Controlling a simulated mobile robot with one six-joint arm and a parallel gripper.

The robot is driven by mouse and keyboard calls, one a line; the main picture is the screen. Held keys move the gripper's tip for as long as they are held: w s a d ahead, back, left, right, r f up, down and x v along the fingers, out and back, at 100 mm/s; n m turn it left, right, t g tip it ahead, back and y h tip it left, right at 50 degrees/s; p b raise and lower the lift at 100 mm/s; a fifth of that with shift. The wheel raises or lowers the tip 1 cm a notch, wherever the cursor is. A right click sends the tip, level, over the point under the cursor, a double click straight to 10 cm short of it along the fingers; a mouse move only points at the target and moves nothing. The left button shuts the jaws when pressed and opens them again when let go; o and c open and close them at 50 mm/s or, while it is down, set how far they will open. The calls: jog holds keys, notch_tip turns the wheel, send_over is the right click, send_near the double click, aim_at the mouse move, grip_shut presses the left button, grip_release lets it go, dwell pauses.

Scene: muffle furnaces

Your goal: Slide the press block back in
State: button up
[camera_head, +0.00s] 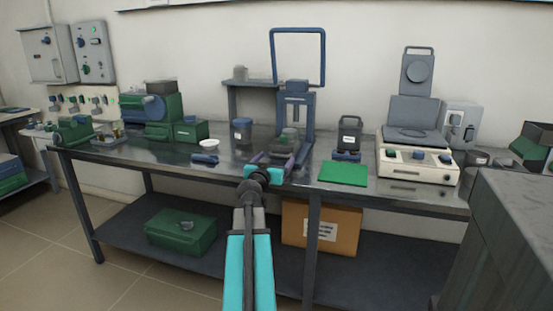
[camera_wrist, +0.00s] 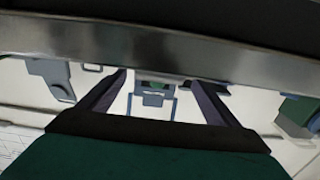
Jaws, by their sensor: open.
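The blue-grey press (camera_head: 311,112) stands at the back middle of the metal table. A small dark block (camera_head: 289,135) sits low at the press, and I take it for the press block. I cannot tell how far it sticks out. My gripper (camera_head: 284,152) is open, its two dark fingers pointing at the press from the front, low over the table. In the wrist view my gripper (camera_wrist: 157,82) also shows spread fingers, with the blue-grey press (camera_wrist: 154,99) between them, farther off. Nothing is visibly held. I cannot tell whether a finger touches the block.
A green mat (camera_head: 343,173) lies right of the press, with a dark device (camera_head: 349,134) behind it. A blue-grey jar (camera_head: 242,131) and a white bowl (camera_head: 209,144) stand left. A white-based machine (camera_head: 417,167) fills the right. A grey-topped unit (camera_head: 515,235) stands near front right.

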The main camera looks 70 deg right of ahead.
jog(key=shift+w+d, duration=0.1)
jog(key=shift+d, duration=0.8)
jog(key=shift+c, duration=0.4)
